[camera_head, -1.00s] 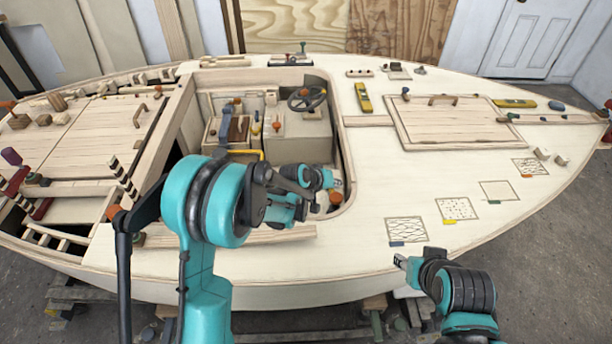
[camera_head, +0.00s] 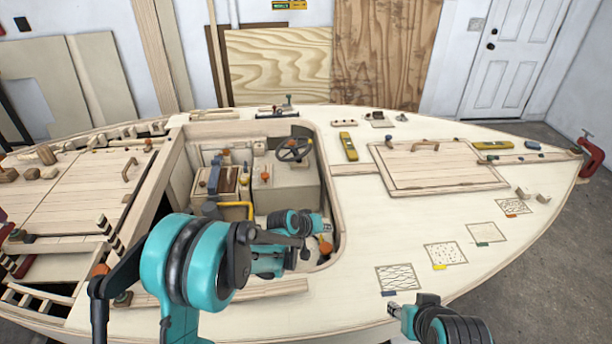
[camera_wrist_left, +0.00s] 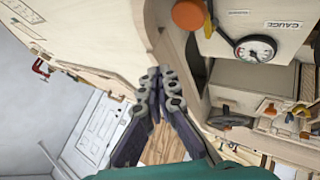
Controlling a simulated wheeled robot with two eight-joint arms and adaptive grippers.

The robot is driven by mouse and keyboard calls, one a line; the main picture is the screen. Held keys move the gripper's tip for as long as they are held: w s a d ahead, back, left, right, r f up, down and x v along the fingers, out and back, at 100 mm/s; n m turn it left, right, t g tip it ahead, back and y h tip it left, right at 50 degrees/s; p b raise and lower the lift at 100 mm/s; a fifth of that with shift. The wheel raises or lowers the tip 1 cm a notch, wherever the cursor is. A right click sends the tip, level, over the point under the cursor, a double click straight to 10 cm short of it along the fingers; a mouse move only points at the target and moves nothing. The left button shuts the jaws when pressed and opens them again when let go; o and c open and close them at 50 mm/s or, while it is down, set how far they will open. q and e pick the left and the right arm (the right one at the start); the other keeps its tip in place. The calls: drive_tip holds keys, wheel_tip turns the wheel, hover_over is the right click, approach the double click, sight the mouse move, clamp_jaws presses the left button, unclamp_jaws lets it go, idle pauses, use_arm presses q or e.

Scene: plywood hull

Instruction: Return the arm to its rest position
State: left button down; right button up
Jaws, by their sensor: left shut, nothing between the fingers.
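My left arm, teal and black, comes in from the lower left and reaches over the open cockpit of the plywood hull. My left gripper (camera_head: 326,240) is at the cockpit's near right corner, small and partly hidden by its wrist. In the left wrist view the left gripper's dark fingers (camera_wrist_left: 160,85) are together with nothing between them. My right gripper (camera_head: 394,310) is low over the near deck, apart from the left one; its finger opening is too small to make out.
The cockpit holds a steering wheel (camera_head: 294,149) and a yellow pipe (camera_head: 238,207). A hatch cover (camera_head: 440,165) and patterned deck patches (camera_head: 445,254) lie to the right. In the wrist view, a round gauge (camera_wrist_left: 257,48) and an orange knob (camera_wrist_left: 188,14) are close to the fingers.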

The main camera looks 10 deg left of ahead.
use_arm(q)
drive_tip(key=s+a+r+y, duration=0.1)
drive_tip(key=s+a+r, duration=0.35)
drive_tip(key=s, duration=0.25)
drive_tip(key=s+a+r+m+y, duration=0.1)
drive_tip(key=s+a+r+y, duration=0.1)
drive_tip(key=s+a+r, duration=0.4)
drive_tip(key=s+a+r+y, duration=0.1)
drive_tip(key=s+a+r, duration=0.15)
drive_tip(key=s, duration=0.65)
drive_tip(key=s+a+y, duration=0.1)
drive_tip(key=s+a, duration=0.3)
drive_tip(key=s, duration=0.5)
drive_tip(key=shift+a+f+m+y, duration=0.15)
drive_tip(key=shift+f+m+y, duration=0.15)
drive_tip(key=shift+f, duration=0.1)
